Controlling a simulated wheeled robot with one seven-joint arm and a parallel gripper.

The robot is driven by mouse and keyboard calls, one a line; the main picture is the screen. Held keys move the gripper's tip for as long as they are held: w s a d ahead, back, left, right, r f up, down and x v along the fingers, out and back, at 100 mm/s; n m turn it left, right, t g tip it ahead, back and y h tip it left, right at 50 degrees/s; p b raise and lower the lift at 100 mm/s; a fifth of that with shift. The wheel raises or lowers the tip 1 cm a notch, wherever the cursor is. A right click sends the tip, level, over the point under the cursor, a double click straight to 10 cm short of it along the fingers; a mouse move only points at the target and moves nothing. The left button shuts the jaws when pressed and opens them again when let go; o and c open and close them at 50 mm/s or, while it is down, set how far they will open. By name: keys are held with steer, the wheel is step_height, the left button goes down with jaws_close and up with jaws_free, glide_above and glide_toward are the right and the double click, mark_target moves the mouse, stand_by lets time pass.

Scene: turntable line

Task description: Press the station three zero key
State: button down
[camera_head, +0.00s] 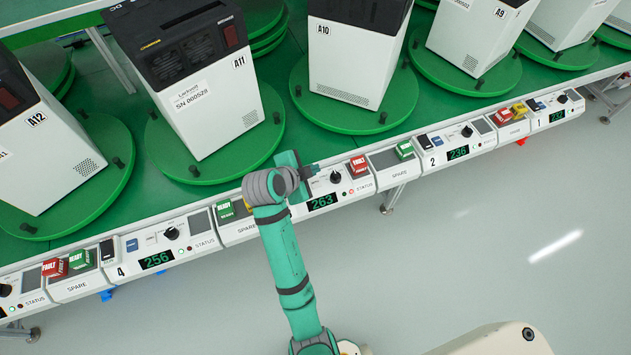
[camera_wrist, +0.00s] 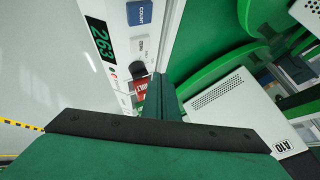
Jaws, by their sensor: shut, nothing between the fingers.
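The station three panel shows a green 263 display (camera_head: 322,201), which also appears in the wrist view (camera_wrist: 102,42). Its white key (camera_wrist: 141,47) lies between the blue COUNT key (camera_wrist: 140,12) and the black knob (camera_wrist: 138,68); its lettering is too small to read surely. My gripper (camera_head: 314,168) is shut and empty, over the back edge of this panel. In the wrist view its fingers (camera_wrist: 167,96) stand beside the panel, near the red FAULT button (camera_wrist: 141,88). In the head view my arm hides the panel's left part, including these two keys.
White units stand on green turntables behind the panels, including A11 (camera_head: 208,110) and A10 (camera_head: 350,55). The station four panel (camera_head: 157,260) is left and the station two panel (camera_head: 458,153) right. The floor in front is clear.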

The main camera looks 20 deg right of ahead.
mark_target(313, 185)
steer(key=shift+f, duration=2.3)
steer(key=shift+f, duration=0.15)
steer(key=shift+f, duration=0.3)
steer(key=shift+f, duration=0.4)
stand_by(1.1)
steer(key=shift+r, duration=0.85)
steer(key=shift+r, duration=2.5)
